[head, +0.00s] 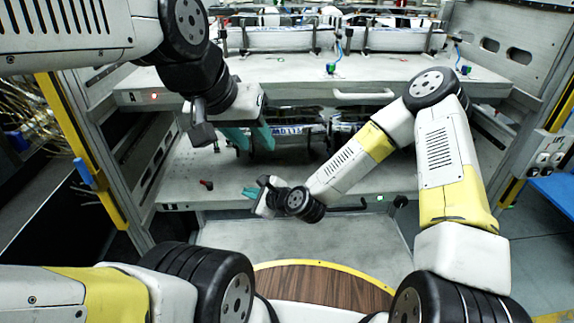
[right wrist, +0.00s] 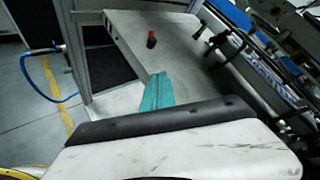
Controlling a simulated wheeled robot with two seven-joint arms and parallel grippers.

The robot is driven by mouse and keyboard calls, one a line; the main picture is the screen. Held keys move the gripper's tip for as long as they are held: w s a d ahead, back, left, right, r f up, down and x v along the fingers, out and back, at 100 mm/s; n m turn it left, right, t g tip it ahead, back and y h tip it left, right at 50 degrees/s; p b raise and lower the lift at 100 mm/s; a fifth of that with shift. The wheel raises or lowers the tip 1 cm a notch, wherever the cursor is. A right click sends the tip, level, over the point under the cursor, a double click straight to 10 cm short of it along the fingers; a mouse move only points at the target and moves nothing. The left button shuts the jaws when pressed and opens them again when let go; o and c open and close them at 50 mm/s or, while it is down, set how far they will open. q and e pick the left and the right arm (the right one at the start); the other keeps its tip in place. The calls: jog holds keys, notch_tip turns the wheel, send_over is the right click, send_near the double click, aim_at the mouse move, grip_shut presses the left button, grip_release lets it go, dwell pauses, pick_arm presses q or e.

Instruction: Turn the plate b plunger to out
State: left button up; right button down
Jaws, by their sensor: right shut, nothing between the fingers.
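A small plunger with a red top and black body (head: 207,184) is at the left front of the lower plate (head: 180,190). It also shows in the right wrist view (right wrist: 151,40), beyond my right fingertips. No label tells me which plate is b. My right gripper (head: 250,193) is near the lower plate's front edge, to the right of the plunger and apart from it. Its teal fingers (right wrist: 158,90) are together and empty. My left gripper (head: 249,139) hangs in front of the upper plate's edge, teal fingers apart, with nothing seen between them.
The upper plate (head: 440,75) juts out above the lower one and has a white handle (head: 365,96). Dark label hardware (head: 300,138) stands at the back of the lower plate. A black lever (right wrist: 215,40) is right of the plunger in the wrist view. Side frames flank both plates.

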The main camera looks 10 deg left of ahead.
jog(key=s+d+r+n+g+h, duration=0.1)
jog(key=d+r+n+h, duration=0.3)
jog(key=d+r+n, duration=0.55)
jog(key=s+d+r+n+h, duration=0.1)
jog(key=d+r+n+h, duration=0.3)
jog(key=d+r, duration=1)
jog(key=s+d+r+n, duration=0.2)
jog(key=s+d+r, duration=0.1)
jog(key=s+d, duration=0.3)
jog(key=s+d+r+n, duration=0.2)
jog(key=s+d+r, duration=0.2)
jog(key=s+d, duration=0.3)
jog(key=shift+s+d, duration=0.15)
jog(key=shift+s, duration=1.05)
jog(key=shift+n, duration=0.25)
